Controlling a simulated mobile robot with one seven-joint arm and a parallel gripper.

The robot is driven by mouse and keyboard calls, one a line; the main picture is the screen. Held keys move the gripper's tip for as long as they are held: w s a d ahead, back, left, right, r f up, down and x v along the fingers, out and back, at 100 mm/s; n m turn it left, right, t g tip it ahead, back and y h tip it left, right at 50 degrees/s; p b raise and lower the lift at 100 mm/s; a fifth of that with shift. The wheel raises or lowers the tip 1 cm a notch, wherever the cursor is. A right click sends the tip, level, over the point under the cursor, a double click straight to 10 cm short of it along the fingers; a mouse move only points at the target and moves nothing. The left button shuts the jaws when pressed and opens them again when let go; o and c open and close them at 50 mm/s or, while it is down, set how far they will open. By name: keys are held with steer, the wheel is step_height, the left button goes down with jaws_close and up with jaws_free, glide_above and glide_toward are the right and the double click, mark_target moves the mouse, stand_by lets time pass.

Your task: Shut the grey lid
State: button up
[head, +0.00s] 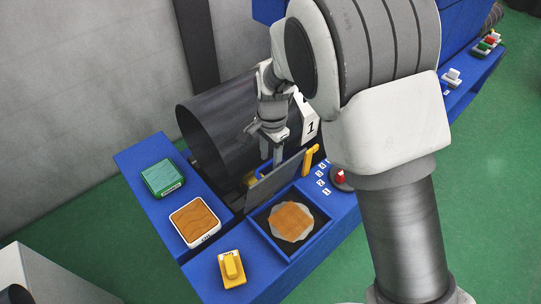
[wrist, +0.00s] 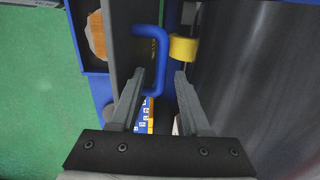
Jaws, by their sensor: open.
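The grey lid (head: 274,186) stands up open along the edge of a blue-walled compartment (head: 265,245). In the wrist view the lid (wrist: 121,45) is seen nearly edge-on, with a blue loop handle (wrist: 162,50) on its right face. My gripper (head: 271,160) is just behind the raised lid. In the wrist view its open fingers (wrist: 159,72) point toward the handle, which shows partly between the fingertips. I cannot tell whether either finger touches it. Inside the compartment lies a pale piece with an orange-brown patch (head: 291,221).
A large dark cylinder (head: 225,118) lies behind the lid. A yellow roller-like part (wrist: 184,48) is close to the right finger. On the blue bench are a green block (head: 162,177), an orange-topped block (head: 195,221), a yellow switch (head: 232,268) and a red knob (head: 340,177).

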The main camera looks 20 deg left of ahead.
steer(key=shift+c, duration=0.2)
jaws_close()
stand_by(1.1)
